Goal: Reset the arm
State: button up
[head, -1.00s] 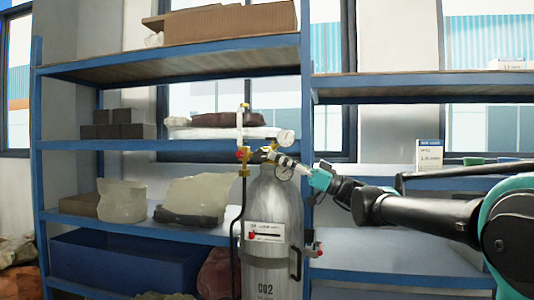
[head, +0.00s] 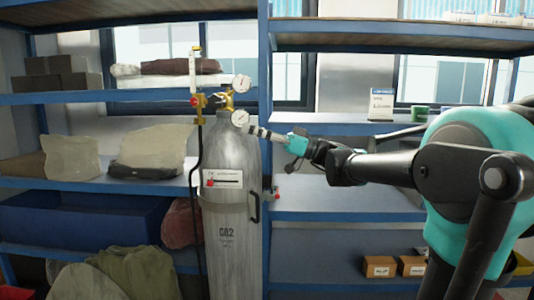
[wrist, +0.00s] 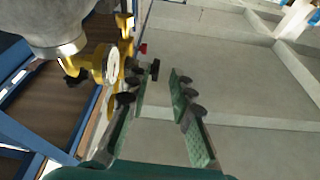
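My arm reaches in from the right in the head view. My gripper (head: 258,131) is at its end, with its fingers pointing left toward the lower pressure gauge (head: 240,118) on the grey CO2 cylinder (head: 228,240). In the wrist view, the two green-padded fingers of my gripper (wrist: 155,78) stand apart with nothing between them. A round gauge (wrist: 112,65) and yellow brass fittings (wrist: 92,64) show just left of the fingers there. I cannot tell whether the fingers touch the gauge.
The cylinder stands upright before a blue-framed shelf (head: 330,205). An upper gauge (head: 241,83) and a flowmeter tube (head: 195,72) top the regulator. A blue bin (head: 75,220) and sacks (head: 150,154) sit left. Small boxes (head: 380,266) sit low right.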

jog(key=s+d+f+m+t+h, duration=0.1)
jog(key=s+d+f+m+h, duration=0.2)
jog(key=f, duration=0.8)
jog(key=s+d+f+m+h, duration=0.1)
jog(key=s+f+m+h, duration=0.2)
jog(key=f, duration=0.8)
jog(key=s+d+f+m+t+h, duration=0.1)
jog(key=d+f+m+h, duration=0.3)
jog(key=f, duration=0.7)
jog(key=s+d+f+m+h, duration=0.2)
jog(key=s+d+f+h, duration=0.1)
jog(key=d+f, duration=0.3)
jog(key=s+d+f+m+h, duration=0.2)
jog(key=s+d+f+h, duration=0.1)
jog(key=d+f+h, duration=0.1)
jog(key=s+d+f+m+t+h, duration=0.1)
jog(key=s+d+f+m+h, duration=0.1)
jog(key=d+f, duration=0.5)
jog(key=s+f+h, duration=0.1)
jog(key=h, duration=0.1)
jog(key=shift+s+d+f+h, duration=0.25)
jog(key=shift+d+h, duration=0.05)
jog(key=shift+d, duration=0.05)
